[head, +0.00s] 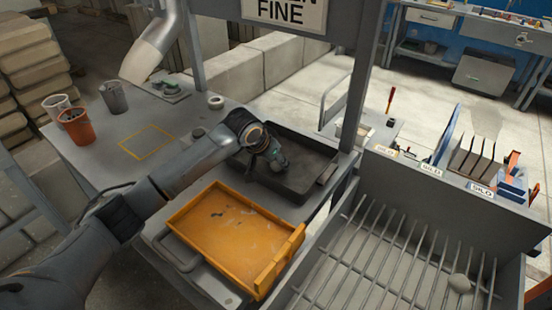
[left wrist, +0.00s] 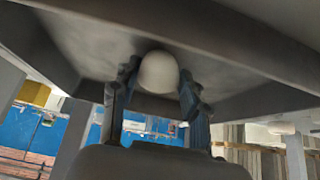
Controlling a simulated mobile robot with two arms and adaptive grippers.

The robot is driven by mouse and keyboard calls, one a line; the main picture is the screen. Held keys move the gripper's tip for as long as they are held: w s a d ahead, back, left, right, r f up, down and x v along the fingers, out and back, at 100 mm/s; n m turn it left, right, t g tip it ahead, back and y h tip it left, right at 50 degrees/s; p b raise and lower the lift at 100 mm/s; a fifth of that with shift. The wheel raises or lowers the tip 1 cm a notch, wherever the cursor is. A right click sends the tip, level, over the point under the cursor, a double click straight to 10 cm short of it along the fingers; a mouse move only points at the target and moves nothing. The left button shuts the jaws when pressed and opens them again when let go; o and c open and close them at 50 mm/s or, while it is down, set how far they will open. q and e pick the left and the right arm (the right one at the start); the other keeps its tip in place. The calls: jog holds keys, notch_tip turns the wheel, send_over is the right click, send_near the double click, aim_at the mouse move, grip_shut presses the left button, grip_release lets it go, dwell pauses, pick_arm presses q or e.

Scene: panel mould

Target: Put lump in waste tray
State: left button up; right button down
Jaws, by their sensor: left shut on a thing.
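My left gripper (head: 278,160) is low over the black tray (head: 256,180), coming in from the left across its rim. In the left wrist view my left gripper (left wrist: 157,88) is shut on a pale, rounded lump (left wrist: 158,72), with one finger on each side. In the head view the gripper hides this lump. Which tray is the waste tray is not labelled in view. My right gripper is not in view.
An orange tray (head: 192,217) stands in front of the black tray. An orange cup (head: 77,127), a white cup (head: 56,106) and a grey cup (head: 114,97) stand at the table's left. A grey post (head: 362,75) rises behind the black tray's right side.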

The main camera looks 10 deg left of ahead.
pick_arm(q)
jog(key=o, duration=1.2)
jog(key=shift+f, duration=0.1)
jog(key=v, duration=1.2)
